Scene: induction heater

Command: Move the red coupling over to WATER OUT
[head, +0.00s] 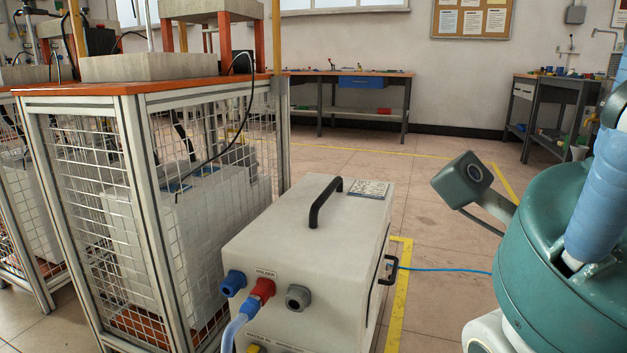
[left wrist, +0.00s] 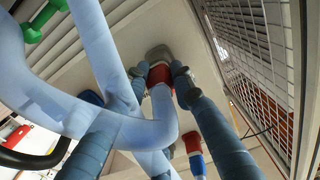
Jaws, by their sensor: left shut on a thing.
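In the left wrist view my left gripper (left wrist: 160,78) is shut on a red coupling (left wrist: 160,74) that carries a thick light-blue hose (left wrist: 150,133). The coupling's far end meets a grey fitting (left wrist: 158,53) on the pale panel; whether it is seated there I cannot tell. Another red coupling with a blue part (left wrist: 193,145) is at the lower right. In the head view a red coupling (head: 262,289) with a hose sits on the front of the white box (head: 310,235), between a blue fitting (head: 233,282) and a grey port (head: 298,297). Neither gripper shows there.
A wire-mesh cage (head: 190,200) stands close to the left of the box, and its mesh (left wrist: 255,50) is at the right in the wrist view. The box has a black top handle (head: 325,202). A thin blue line (head: 445,270) leaves its right side. Open floor lies behind.

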